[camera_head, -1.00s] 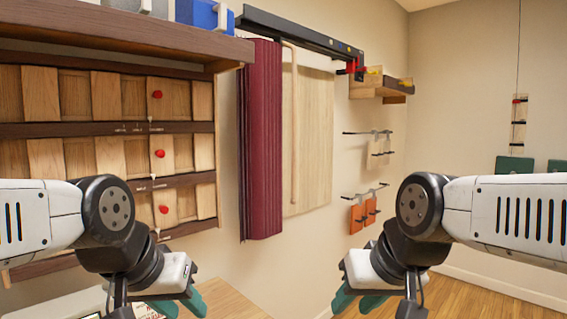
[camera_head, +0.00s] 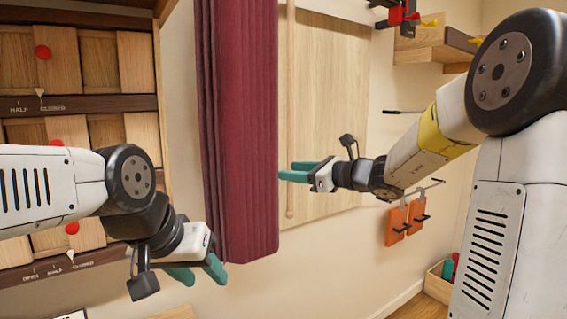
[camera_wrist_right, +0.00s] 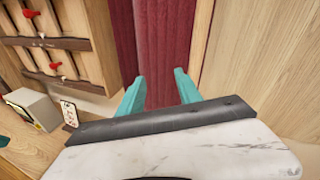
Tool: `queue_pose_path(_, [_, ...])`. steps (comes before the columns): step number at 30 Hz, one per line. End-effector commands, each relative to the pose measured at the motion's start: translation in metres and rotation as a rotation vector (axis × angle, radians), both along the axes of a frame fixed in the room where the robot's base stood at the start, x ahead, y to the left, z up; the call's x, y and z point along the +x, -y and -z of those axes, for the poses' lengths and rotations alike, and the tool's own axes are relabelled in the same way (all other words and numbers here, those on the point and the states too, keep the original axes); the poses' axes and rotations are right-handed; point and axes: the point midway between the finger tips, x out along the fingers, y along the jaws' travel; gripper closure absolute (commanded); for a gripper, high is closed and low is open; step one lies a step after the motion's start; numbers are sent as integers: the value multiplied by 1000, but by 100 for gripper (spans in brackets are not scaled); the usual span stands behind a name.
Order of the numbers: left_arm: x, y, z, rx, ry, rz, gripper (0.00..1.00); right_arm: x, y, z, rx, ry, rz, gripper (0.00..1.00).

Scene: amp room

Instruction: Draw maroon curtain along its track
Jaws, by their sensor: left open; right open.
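The maroon curtain (camera_head: 237,130) hangs gathered in a narrow bundle in the middle of the head view; its top and track are out of view. A thin wooden rod (camera_head: 290,100) hangs upright just right of it. My right gripper (camera_head: 285,172) is open, pointing left at the curtain's right edge; its fingers overlap the rod in the picture, and contact cannot be told. In the wrist view, the right gripper (camera_wrist_right: 160,78) has its open fingers facing the curtain folds (camera_wrist_right: 165,40), with nothing visible between them. My left gripper (camera_head: 201,276) is open and empty, low by the curtain's lower left.
A pale wooden panel (camera_head: 330,110) is on the wall behind the rod. A panel with wooden slats and red knobs (camera_head: 80,100) stands at the left. A wooden shelf (camera_head: 435,45) and orange hanging items (camera_head: 405,220) are at the right.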

Motion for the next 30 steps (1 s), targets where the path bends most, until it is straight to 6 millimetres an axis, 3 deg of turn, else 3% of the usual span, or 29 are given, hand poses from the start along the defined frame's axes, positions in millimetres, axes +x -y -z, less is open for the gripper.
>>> queue_pose_path(3, [0, 0, 0, 0, 0, 0, 54, 32, 15, 0, 146, -70, 82, 59])
queue_pose_path(8, [0, 0, 0, 0, 0, 0, 54, 51, 21, -1, 229, -103, 126, 59])
queue_pose_path(21, [0, 0, 0, 0, 0, 0, 54, 96, -23, -2, 233, -104, 128, 59])
queue_pose_path(30, [0, 0, 0, 0, 0, 0, 54, 104, -31, -2, 232, -103, 130, 59])
